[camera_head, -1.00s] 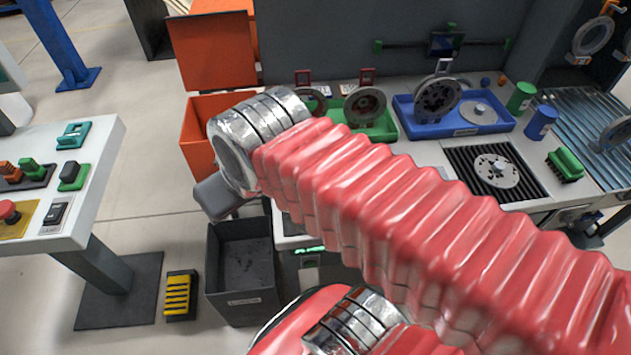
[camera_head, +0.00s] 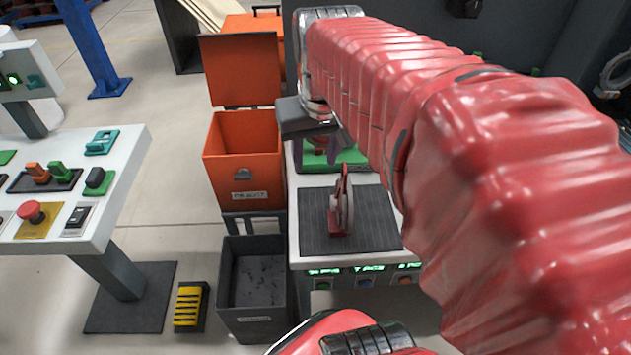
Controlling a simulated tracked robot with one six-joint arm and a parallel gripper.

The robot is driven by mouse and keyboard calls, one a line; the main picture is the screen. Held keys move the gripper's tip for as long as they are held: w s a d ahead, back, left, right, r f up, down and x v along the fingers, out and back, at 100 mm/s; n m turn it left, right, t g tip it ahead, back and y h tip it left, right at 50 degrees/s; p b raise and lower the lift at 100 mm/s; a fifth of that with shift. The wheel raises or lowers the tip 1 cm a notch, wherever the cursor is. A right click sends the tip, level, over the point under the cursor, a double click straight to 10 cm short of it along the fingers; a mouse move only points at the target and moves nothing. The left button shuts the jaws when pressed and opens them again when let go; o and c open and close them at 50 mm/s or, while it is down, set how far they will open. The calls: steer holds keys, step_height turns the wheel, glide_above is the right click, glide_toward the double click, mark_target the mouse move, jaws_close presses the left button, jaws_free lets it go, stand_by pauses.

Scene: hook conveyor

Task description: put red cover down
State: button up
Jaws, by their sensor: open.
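A thin grey disc in an upright red holder (camera_head: 340,210) stands on the dark ribbed mat (camera_head: 375,228) at the front of the workbench. It is seen nearly edge-on, and I cannot tell whether its red part is the red cover. My gripper (camera_head: 331,148) hangs from the end of my arm above and behind it, over the green tray (camera_head: 352,160). The gripper is open, its dark fingers are small and partly hidden, and I see nothing held in it.
An orange bin (camera_head: 245,190) with its lid up stands left of the workbench, with a dark grey bin (camera_head: 253,316) in front of it. A control table (camera_head: 124,170) is at the left. My arm hides most of the workbench at the right.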

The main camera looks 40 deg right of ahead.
steer(key=m+g, duration=0.1)
steer(key=m, duration=0.1)
glide_above(339, 200)
steer(key=d, duration=0.1)
steer(key=shift+s+r, duration=0.15)
steer(key=shift+s, duration=0.3)
steer(key=shift+w+d+f, duration=0.1)
steer(key=shift+w+f, duration=0.1)
steer(key=shift+f, duration=1.25)
steer(key=shift+w+d+f, duration=0.1)
steer(key=shift+w+f, duration=0.05)
steer(key=shift+f, duration=1.25)
steer(key=shift+w+d+f, duration=0.1)
steer(key=shift+w+f, duration=0.1)
steer(key=shift+f, duration=1.25)
steer(key=shift+w+d+f, duration=0.1)
steer(key=shift+w+f, duration=0.05)
steer(key=shift+f, duration=1.15)
steer(key=shift+w+d+f, duration=0.1)
steer(key=shift+w+f, duration=0.05)
steer(key=shift+f, duration=1.1)
steer(key=shift+c, duration=0.3)
jaws_close()
